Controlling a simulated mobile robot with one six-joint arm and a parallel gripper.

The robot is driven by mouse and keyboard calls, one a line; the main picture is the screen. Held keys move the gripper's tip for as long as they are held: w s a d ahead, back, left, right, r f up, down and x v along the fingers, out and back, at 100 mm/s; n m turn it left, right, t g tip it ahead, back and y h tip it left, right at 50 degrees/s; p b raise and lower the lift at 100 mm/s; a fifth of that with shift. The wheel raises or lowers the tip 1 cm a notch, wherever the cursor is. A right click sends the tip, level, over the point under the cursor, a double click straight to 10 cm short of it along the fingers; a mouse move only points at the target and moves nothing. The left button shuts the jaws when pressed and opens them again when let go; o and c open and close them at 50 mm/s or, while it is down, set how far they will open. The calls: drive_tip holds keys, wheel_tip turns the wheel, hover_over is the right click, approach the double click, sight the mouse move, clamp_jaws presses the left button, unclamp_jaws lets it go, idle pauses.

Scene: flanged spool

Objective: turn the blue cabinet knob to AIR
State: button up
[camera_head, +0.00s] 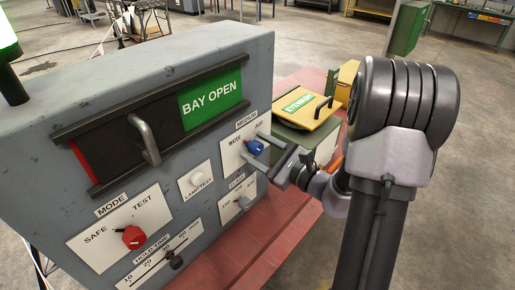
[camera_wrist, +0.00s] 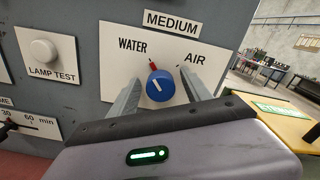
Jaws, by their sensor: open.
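The blue knob (camera_head: 255,148) sits on the white MEDIUM plate (camera_head: 229,154) on the grey cabinet's front. In the wrist view the knob (camera_wrist: 161,88) shows a white line and a red pointer at its top, leaning up-left to the WATER side. The AIR label (camera_wrist: 195,57) is at upper right of the knob. My gripper (camera_head: 251,146) is open at the plate. In the wrist view its fingers (camera_wrist: 160,80) stand on either side of the knob, with gaps that look clear. Whether either finger touches the knob I cannot tell.
The cabinet also carries a lamp-test button (camera_head: 195,180), a red MODE knob (camera_head: 133,238), a hold-time slider (camera_head: 174,260) and a sliding door with a handle (camera_head: 145,140). A lower small knob (camera_head: 244,202) is under my gripper. A yellow-lidded eyewash box (camera_head: 306,108) stands to the right.

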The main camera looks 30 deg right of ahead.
drive_tip(key=shift+w, duration=0.1)
clamp_jaws()
drive_tip(key=shift+m, duration=0.4)
drive_tip(key=m+p, duration=0.2)
drive_tip(key=m, duration=0.1)
drive_tip(key=shift+r, duration=0.15)
drive_tip(key=m+p, duration=0.3)
drive_tip(key=m, duration=0.1)
drive_tip(key=shift+d+m+p, duration=0.1)
drive_tip(key=shift+m+p, duration=0.2)
drive_tip(key=m+p, duration=0.3)
drive_tip(key=m, duration=0.1)
drive_tip(key=shift+d+m+p, duration=0.1)
drive_tip(key=shift+m+p, duration=1.3)
drive_tip(key=shift+m, duration=0.4)
drive_tip(key=shift+f, duration=0.2)
